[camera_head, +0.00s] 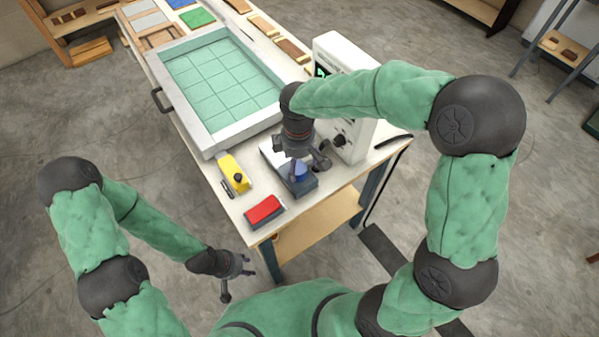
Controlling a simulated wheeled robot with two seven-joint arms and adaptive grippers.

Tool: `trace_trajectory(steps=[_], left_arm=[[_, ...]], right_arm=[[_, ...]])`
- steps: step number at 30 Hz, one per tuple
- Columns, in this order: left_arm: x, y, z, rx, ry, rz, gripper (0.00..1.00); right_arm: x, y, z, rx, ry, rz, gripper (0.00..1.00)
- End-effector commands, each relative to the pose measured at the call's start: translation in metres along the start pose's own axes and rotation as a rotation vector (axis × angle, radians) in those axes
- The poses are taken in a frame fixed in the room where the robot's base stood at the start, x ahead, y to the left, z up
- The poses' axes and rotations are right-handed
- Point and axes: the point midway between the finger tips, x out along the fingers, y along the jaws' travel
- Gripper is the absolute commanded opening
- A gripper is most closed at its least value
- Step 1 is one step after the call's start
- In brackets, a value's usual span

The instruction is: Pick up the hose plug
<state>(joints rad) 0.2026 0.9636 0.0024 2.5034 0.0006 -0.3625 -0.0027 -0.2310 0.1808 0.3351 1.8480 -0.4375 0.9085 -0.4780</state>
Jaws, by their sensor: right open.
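I cannot clearly make out the hose plug; no part on the table is plainly it. My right gripper (304,166) is open, pointing down over a small grey device with a blue part (301,184) near the table's front right. The gripper and wrist hide part of that device, and I cannot tell whether they touch. My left gripper (238,283) hangs low in front of the table, apart from it, with its fingers spread and nothing visible between them.
The table (229,200) carries a framed green-tiled tray (187,121), a yellow tool (233,174), a red block (264,210) and a white machine (349,145). A black curved piece (393,141) lies at the right edge. Wood pieces and coloured sheets lie at the back.

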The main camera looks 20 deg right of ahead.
Motion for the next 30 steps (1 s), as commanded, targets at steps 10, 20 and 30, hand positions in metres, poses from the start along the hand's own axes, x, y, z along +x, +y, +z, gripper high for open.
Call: trace_trajectory(steps=[10, 20, 30], left_arm=[[0.016, -0.006, -0.001, 0.000, 0.000, 0.000, 0.40], [0.015, -0.005, -0.001, 0.000, 0.000, 0.000, 0.40], [0.015, -0.005, -0.001, 0.000, 0.000, 0.000, 0.40]], right_arm=[[0.038, 0.001, 0.003, 0.001, -0.001, -0.002, 0.76], [0.036, 0.001, 0.003, 0.001, 0.000, -0.001, 0.25], [0.037, 0.001, 0.003, 0.001, 0.000, -0.001, 0.13]])
